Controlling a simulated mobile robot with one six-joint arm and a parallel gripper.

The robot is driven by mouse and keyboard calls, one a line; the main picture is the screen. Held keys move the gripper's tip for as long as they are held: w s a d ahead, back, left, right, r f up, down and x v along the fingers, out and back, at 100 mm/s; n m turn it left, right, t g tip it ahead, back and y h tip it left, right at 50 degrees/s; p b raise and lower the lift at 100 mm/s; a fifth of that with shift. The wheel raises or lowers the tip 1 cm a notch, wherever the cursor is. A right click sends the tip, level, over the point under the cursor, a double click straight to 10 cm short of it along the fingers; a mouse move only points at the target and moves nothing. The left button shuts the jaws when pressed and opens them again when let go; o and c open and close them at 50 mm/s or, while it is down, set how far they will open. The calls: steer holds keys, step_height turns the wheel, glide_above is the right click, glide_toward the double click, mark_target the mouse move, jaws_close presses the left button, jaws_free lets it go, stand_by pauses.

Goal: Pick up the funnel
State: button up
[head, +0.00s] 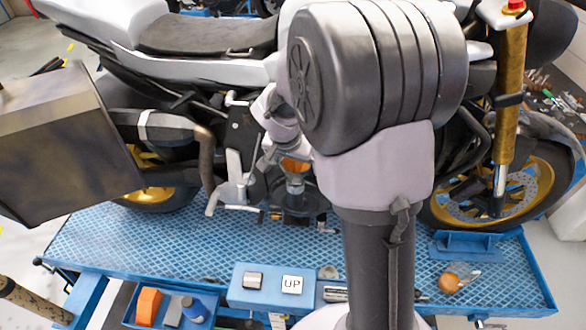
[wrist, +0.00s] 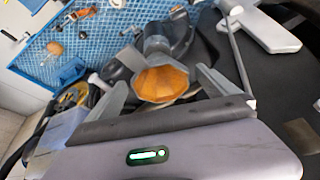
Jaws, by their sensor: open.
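The funnel (head: 295,166) shows in the head view as a small orange bowl with a grey lower part, low beside the motorcycle and just left of my arm. In the wrist view the funnel (wrist: 163,82) has its wide orange mouth facing the camera, and a grey round part lies beyond it. My gripper (wrist: 160,77) is open, with one finger on each side of the funnel's mouth. I cannot tell whether either finger touches it. My arm hides much of the gripper in the head view.
The motorcycle (head: 205,36) stands on a blue ribbed platform (head: 110,240), close around the funnel. A blue box with an UP button (head: 292,285) is at the platform's front edge. An orange-handled tool (head: 448,282) lies at right. A blue tray (head: 133,309) holds several items.

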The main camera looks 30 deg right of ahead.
steer(key=shift+w+f, duration=0.25)
steer(key=shift+f, duration=0.15)
steer(key=shift+s, duration=0.1)
steer(key=shift+s+r, duration=0.1)
steer(key=c, duration=1.6)
step_height(320, 180, up, 15)
steer(key=p, duration=0.4)
